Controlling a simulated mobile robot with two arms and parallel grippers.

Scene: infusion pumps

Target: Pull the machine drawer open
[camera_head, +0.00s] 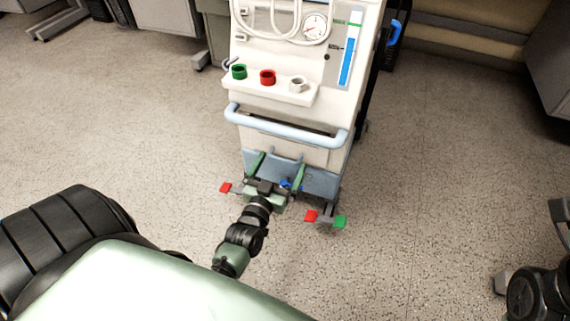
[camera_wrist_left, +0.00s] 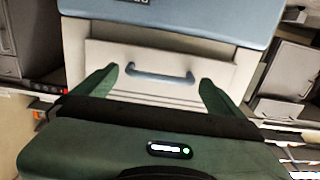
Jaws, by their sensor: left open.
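The machine (camera_head: 290,115) is a tall white unit with a light-blue bar across its front. In the left wrist view its white drawer front (camera_wrist_left: 150,92) carries a blue-grey handle (camera_wrist_left: 160,78). The drawer looks shut. My left gripper (camera_head: 281,163) is open, low in front of the machine. In the wrist view the green fingers of this gripper (camera_wrist_left: 158,76) stand on either side of the handle, with a gap on both sides. I cannot tell whether the fingertips reach as far as the handle. My right gripper is not in view.
Red (camera_head: 311,216) and green (camera_head: 340,221) pedal-like tabs stick out at the machine's base near my left gripper. A shelf with green, red and white cups (camera_head: 298,85) is above the bar.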

